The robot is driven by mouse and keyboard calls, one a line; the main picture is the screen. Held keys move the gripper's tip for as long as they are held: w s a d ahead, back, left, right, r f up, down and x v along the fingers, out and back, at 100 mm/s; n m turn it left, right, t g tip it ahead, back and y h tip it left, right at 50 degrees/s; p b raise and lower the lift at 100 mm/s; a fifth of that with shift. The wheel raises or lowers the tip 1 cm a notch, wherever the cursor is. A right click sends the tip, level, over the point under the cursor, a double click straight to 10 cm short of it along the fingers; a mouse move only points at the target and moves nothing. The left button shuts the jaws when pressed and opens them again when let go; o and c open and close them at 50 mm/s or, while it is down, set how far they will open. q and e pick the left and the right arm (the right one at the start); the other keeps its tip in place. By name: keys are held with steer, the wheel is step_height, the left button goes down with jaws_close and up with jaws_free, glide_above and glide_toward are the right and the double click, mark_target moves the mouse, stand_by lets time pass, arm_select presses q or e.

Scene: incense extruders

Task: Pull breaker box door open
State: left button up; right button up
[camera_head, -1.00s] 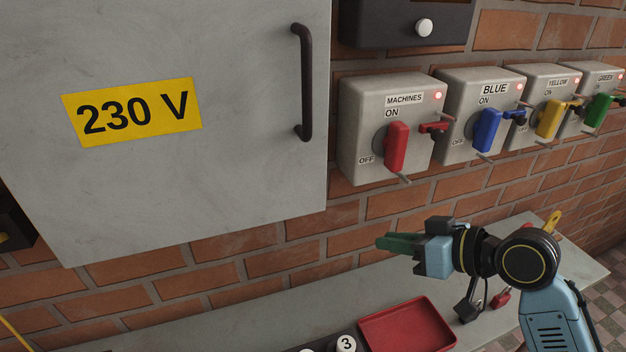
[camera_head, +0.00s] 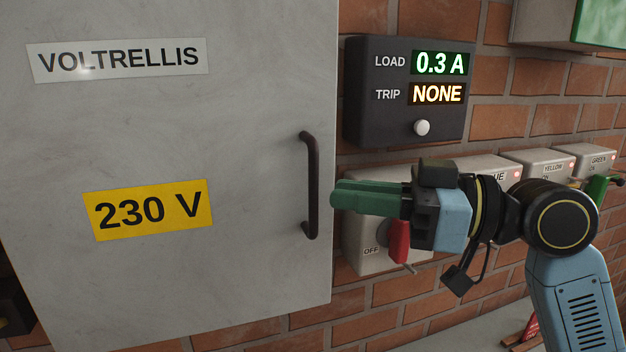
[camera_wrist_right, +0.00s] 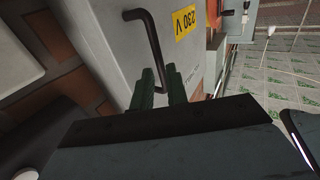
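The grey breaker box door (camera_head: 150,140) fills the left of the head view and looks closed. It carries a dark upright bar handle (camera_head: 312,185) near its right edge. My right gripper (camera_head: 335,195) has green fingers pointing left, just to the right of the handle at mid-height. In the right wrist view the two fingers (camera_wrist_right: 161,75) are apart, with the handle (camera_wrist_right: 147,30) running down to the space between their tips. I cannot tell whether they touch it. My left gripper is not in view.
A dark load display box (camera_head: 405,130) is on the brick wall above my right gripper. A row of grey switch boxes (camera_head: 485,168) with coloured levers runs rightward; the red lever (camera_head: 399,243) is just below the gripper. A bench edge shows at lower right.

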mark_target(313, 235)
steer(key=x, duration=0.5)
steer(key=shift+a+p, duration=0.15)
steer(key=shift+p, duration=0.2)
jaws_close()
